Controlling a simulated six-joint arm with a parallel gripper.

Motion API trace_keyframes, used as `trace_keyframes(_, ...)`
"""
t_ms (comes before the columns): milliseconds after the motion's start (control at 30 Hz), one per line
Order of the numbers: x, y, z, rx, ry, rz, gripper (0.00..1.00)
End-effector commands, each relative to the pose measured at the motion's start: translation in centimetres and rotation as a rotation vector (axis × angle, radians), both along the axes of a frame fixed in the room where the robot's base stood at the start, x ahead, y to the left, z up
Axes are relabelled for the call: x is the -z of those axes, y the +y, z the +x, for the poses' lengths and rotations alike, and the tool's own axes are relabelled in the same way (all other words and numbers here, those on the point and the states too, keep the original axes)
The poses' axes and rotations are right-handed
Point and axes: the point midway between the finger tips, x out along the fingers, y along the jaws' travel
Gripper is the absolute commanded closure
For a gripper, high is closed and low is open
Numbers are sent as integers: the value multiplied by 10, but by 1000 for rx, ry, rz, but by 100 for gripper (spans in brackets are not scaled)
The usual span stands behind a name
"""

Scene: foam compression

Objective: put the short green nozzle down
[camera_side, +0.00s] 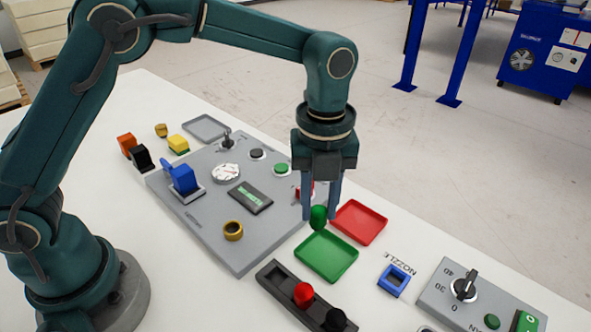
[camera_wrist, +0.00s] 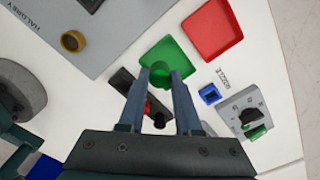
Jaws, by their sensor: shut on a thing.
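My gripper (camera_side: 319,214) points down and is shut on the short green nozzle (camera_side: 318,219), which sits upright between the fingertips. In the side view it appears just above the back of the green tray (camera_side: 326,272). In the wrist view the nozzle (camera_wrist: 160,70) shows between the fingers, over the front part of the green tray (camera_wrist: 168,48). I cannot tell its exact height. A dark rack (camera_side: 271,279) in front holds a red nozzle (camera_side: 303,295) and a black nozzle (camera_side: 335,319).
A red tray (camera_side: 359,222) lies beside the green one. A blue square holder (camera_side: 394,280) stands by the NOZZLE label. A grey control panel (camera_side: 220,225) with knobs and a brass ring (camera_side: 233,231) is left. A smaller control box (camera_side: 445,295) is right.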

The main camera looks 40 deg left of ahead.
Motion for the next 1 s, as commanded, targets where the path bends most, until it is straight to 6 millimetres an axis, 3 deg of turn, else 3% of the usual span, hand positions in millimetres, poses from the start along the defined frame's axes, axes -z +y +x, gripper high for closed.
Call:
trace_keyframes(167,12,-20,0,0,-1,-1,100)
trace_keyframes(533,51,-22,0,-2,2,1,100)
trace_keyframes(967,57,-22,0,-2,0,0,100)
trace_keyframes(1000,57,-22,0,-2,0,0,52)
